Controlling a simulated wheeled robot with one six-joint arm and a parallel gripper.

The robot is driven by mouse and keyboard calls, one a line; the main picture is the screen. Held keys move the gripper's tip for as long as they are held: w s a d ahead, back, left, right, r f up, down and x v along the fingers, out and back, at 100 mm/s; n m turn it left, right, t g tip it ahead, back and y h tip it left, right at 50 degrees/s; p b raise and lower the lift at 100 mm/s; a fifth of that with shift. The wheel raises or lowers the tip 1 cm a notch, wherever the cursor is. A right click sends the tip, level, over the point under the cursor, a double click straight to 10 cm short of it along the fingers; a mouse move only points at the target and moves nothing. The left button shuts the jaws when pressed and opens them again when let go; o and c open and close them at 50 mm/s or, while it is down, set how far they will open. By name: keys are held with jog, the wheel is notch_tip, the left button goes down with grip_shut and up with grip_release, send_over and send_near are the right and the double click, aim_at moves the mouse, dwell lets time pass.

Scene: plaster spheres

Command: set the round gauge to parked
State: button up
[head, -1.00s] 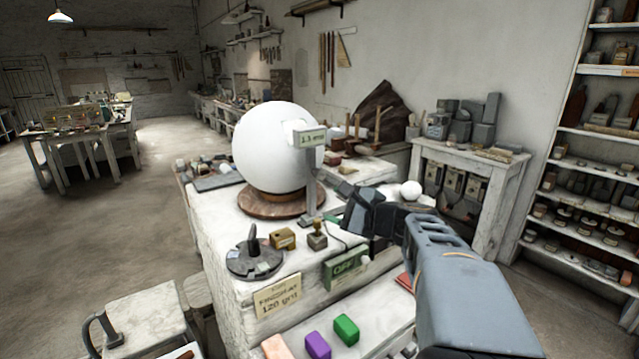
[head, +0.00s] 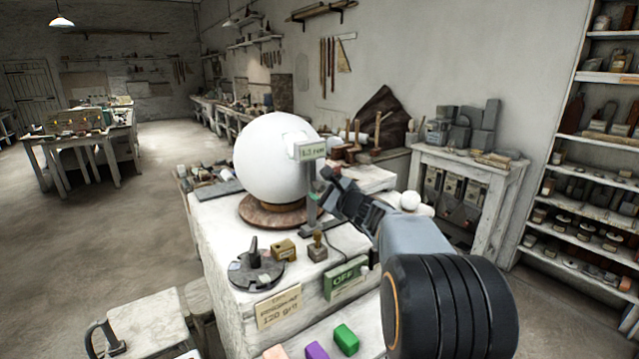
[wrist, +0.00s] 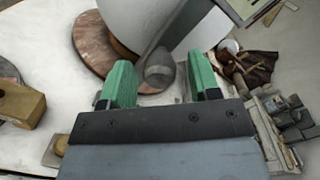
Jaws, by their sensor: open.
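The gauge is a grey post (head: 313,212) with a small lit display (head: 311,151) on top, standing close against the right side of a large white sphere (head: 268,160). The display's text is too blurred to read surely. The sphere sits on a round wooden base (head: 262,213). My gripper (head: 326,180) is open, just right of the post below the display. In the wrist view my green fingertips (wrist: 162,82) are apart, with a rounded grey part (wrist: 160,68), apparently of the gauge, between them in the picture. I cannot tell whether they touch it.
A small white ball (head: 410,200) lies right, beyond my arm.

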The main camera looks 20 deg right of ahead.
jog(key=shift+w+a, duration=0.2)
jog(key=shift+w, duration=0.45)
grip_shut()
